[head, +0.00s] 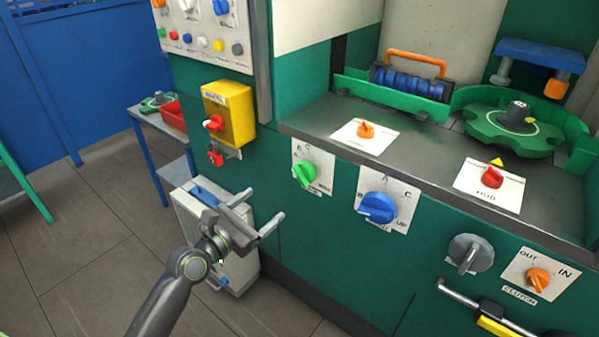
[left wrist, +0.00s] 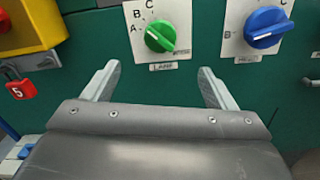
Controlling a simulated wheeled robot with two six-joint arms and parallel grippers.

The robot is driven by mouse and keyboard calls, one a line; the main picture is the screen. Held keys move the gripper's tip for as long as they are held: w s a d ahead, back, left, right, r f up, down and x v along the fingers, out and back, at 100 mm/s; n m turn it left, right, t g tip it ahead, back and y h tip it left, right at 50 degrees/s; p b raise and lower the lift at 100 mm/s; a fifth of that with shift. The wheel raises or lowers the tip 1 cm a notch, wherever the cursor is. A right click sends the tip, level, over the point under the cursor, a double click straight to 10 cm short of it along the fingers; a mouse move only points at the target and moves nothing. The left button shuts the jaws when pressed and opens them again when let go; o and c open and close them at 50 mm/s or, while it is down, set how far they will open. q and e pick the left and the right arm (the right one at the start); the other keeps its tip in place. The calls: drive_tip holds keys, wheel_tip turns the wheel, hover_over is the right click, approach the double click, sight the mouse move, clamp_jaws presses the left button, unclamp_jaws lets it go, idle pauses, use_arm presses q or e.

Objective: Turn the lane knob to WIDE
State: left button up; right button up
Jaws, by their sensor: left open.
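My right gripper is out of view.
A grey knob (head: 470,254) and an orange CLUTCH knob (head: 537,279) marked OUT and IN are at lower right. A yellow box (head: 229,112) with a red switch juts out at left. A pale cabinet (head: 190,222) stands behind my left gripper. Open floor lies left.

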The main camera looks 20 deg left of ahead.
sight(299, 177)
use_arm(q)
drive_tip(key=b+x, duration=0.1)
drive_tip(key=x, duration=1.5)
drive_tip(key=shift+w+d+f+b, duration=0.1)
drive_tip(key=shift+w+b, duration=0.1)
drive_tip(key=shift+b, duration=0.2)
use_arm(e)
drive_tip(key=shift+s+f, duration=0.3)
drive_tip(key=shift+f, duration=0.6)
use_arm(q)
drive_tip(key=shift+c, duration=0.3)
drive_tip(key=c, duration=0.9)
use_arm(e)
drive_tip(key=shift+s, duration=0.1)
